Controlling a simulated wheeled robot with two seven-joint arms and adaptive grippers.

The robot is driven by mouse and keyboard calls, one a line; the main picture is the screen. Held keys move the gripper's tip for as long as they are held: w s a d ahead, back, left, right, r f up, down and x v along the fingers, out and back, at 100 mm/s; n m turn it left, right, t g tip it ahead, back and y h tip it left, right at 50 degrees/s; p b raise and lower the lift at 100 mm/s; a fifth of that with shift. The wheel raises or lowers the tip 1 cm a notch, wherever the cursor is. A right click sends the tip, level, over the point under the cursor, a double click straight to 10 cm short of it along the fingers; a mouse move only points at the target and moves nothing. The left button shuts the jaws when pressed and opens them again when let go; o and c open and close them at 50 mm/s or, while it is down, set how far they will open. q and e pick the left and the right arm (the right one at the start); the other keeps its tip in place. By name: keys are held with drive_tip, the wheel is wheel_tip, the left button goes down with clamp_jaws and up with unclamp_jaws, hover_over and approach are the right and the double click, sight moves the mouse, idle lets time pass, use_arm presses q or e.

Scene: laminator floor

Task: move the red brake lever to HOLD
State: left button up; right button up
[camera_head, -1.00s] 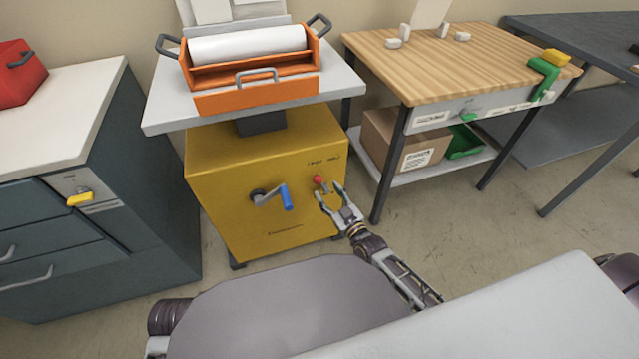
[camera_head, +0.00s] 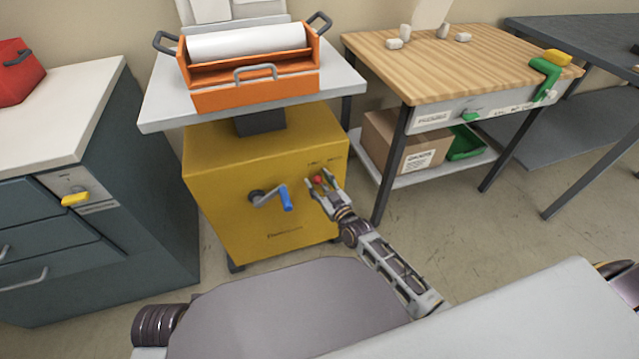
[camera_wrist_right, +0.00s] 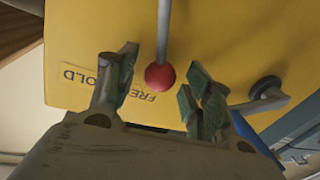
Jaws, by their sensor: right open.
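The red brake lever shows as a red ball knob (camera_head: 318,180) on the front of the yellow cabinet (camera_head: 225,215), near its upper right. In the right wrist view the knob (camera_wrist_right: 160,77) sits on a grey rod, between the fingers and beside the letters "FRE"; "OLD" shows to the left. My right gripper (camera_head: 317,185) is open around the knob in the head view. In the right wrist view its fingers (camera_wrist_right: 160,85) stand apart on either side, with a gap to the knob on both sides. My left gripper is not in view.
A blue-handled crank (camera_head: 285,199) sticks out left of the lever. An orange laminator (camera_head: 250,68) stands on the lift table above. A wooden bench (camera_head: 455,60) with a metal leg is close on the right.

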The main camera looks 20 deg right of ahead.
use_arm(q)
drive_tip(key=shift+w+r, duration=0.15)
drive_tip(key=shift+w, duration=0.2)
use_arm(e)
clamp_jaws()
